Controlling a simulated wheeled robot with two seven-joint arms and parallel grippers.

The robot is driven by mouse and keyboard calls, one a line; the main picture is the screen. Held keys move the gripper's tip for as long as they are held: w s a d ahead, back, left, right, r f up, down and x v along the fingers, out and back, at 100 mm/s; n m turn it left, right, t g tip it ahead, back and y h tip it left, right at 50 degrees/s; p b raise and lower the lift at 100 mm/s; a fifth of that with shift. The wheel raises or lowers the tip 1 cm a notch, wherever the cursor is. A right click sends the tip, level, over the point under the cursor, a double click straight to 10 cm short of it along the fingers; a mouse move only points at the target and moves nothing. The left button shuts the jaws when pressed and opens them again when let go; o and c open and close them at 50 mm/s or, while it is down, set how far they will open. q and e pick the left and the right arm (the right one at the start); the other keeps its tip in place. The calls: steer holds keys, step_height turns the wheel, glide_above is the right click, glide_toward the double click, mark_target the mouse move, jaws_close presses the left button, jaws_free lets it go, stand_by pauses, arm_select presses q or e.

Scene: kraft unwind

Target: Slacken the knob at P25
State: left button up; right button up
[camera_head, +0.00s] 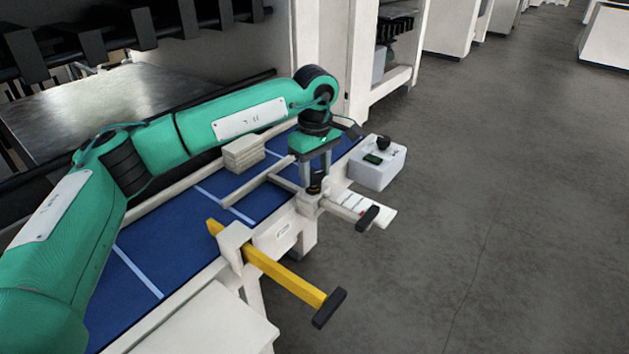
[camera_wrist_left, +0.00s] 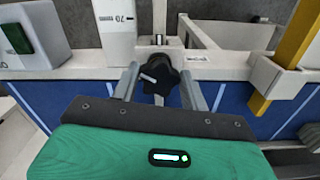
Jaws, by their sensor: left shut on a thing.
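A black star-shaped knob (camera_wrist_left: 159,76) with a white pointer mark sits on a white clamp block on the rail, at the middle of the left wrist view. In the head view the knob (camera_head: 316,182) is a small dark shape, partly hidden by the fingers. My left gripper (camera_head: 315,187) reaches down over it from above, one finger on each side, and is shut on it. No P25 label is readable. My right gripper is not in view.
A yellow bar (camera_head: 285,275) with a black handle juts out over the front rail. A white box (camera_head: 378,163) with a green button and dark knob stands beyond the scale bar. Open floor lies to the right.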

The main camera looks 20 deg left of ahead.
arm_select(q)
steer(key=n+b, duration=0.1)
steer(key=n, duration=0.2)
steer(key=shift+f+b, duration=0.4)
steer(key=shift+n, duration=0.4)
steer(key=shift+d+n+b, duration=0.1)
steer(key=shift+n+b, duration=0.3)
steer(key=shift+b, duration=0.1)
steer(key=shift+w+n+b, duration=0.1)
steer(key=shift+n+b, duration=0.3)
steer(key=shift+n, duration=0.5)
steer(key=shift+w+n+b, duration=0.1)
steer(key=shift+n+b, duration=0.6)
steer(key=shift+n, duration=1.3)
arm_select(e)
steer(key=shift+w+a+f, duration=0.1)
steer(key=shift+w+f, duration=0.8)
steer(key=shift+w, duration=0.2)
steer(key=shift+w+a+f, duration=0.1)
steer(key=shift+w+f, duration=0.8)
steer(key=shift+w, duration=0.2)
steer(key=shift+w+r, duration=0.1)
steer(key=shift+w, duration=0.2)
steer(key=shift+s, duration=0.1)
arm_select(q)
steer(key=o, duration=1)
steer(key=shift+w+r, duration=0.1)
steer(key=shift+r, duration=0.1)
